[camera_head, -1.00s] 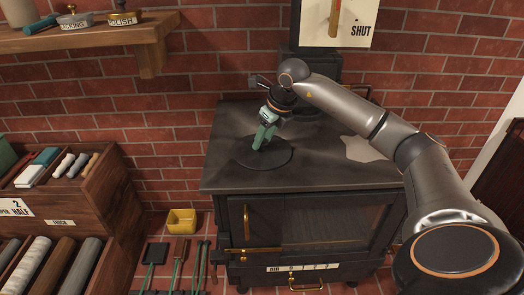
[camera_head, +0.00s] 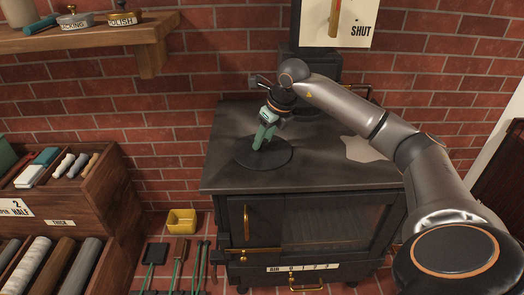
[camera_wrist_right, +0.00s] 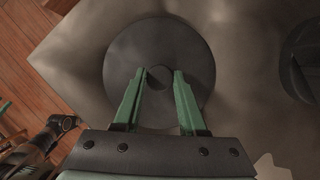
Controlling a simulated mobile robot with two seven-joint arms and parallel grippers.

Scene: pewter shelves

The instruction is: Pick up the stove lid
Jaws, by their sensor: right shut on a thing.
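The stove lid (camera_head: 250,158) is a flat dark round disc at the left of the stove top. It also shows in the right wrist view (camera_wrist_right: 190,42), with a small round knob (camera_wrist_right: 160,78) at its middle. My right gripper (camera_head: 262,144) points down at the lid from above. Its green fingers are shut on the knob, one on each side, in the right wrist view (camera_wrist_right: 161,82). I cannot tell whether the lid is clear of the stove top. My left gripper is in neither view.
The black stove (camera_head: 320,180) stands against a brick wall, with its flue pipe (camera_head: 318,65) behind. A pale patch (camera_head: 365,149) lies right of the lid. A wooden rack (camera_head: 115,190), yellow container (camera_head: 181,220) and several tools stand left. A shelf (camera_head: 90,37) hangs upper left.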

